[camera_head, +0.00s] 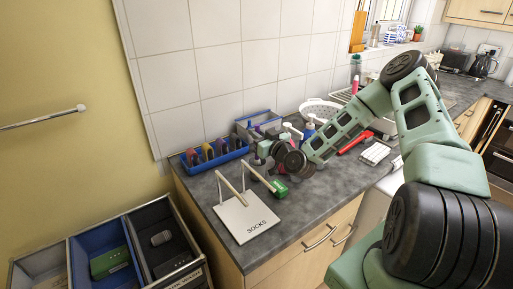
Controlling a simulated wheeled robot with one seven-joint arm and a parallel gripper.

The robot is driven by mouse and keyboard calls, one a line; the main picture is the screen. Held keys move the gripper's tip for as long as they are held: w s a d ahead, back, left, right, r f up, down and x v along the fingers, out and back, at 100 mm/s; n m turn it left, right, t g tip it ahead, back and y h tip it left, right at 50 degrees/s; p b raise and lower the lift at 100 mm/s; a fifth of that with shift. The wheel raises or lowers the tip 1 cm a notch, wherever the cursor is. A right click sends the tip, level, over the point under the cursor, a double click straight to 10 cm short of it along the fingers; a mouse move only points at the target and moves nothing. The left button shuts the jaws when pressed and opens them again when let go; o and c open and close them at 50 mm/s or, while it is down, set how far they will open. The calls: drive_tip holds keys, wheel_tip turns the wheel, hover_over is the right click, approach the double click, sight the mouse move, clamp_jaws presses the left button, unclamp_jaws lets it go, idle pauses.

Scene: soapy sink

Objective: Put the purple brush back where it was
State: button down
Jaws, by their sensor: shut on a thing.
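My gripper (260,154) is at the end of my arm, low over the grey worktop and just right of a blue rack (216,162). It is shut. What it holds is small and mostly hidden by the wrist; a bit of purple (271,132) shows beside it, which I take for the purple brush. The blue rack lies against the tiled wall and has several compartments with coloured handled items standing in them. I cannot tell from here which compartment is empty.
A white board marked SOCKS (246,219) with two upright bars stands in front. Another blue container (258,119), a white colander (318,108) and a red-handled item (355,142) are close by. Bins (68,246) stand lower left.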

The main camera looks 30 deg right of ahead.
drive_tip(key=p, duration=0.1)
hover_over(258, 159)
drive_tip(key=shift+w+d+f, duration=0.1)
drive_tip(key=shift+w+f, duration=0.05)
drive_tip(key=shift+f, duration=1.15)
drive_tip(key=shift+w+f, duration=0.15)
drive_tip(key=shift+f, duration=1.15)
drive_tip(key=shift+f, duration=0.2)
drive_tip(key=c, duration=1.4)
unclamp_jaws()
drive_tip(key=shift+r, duration=0.15)
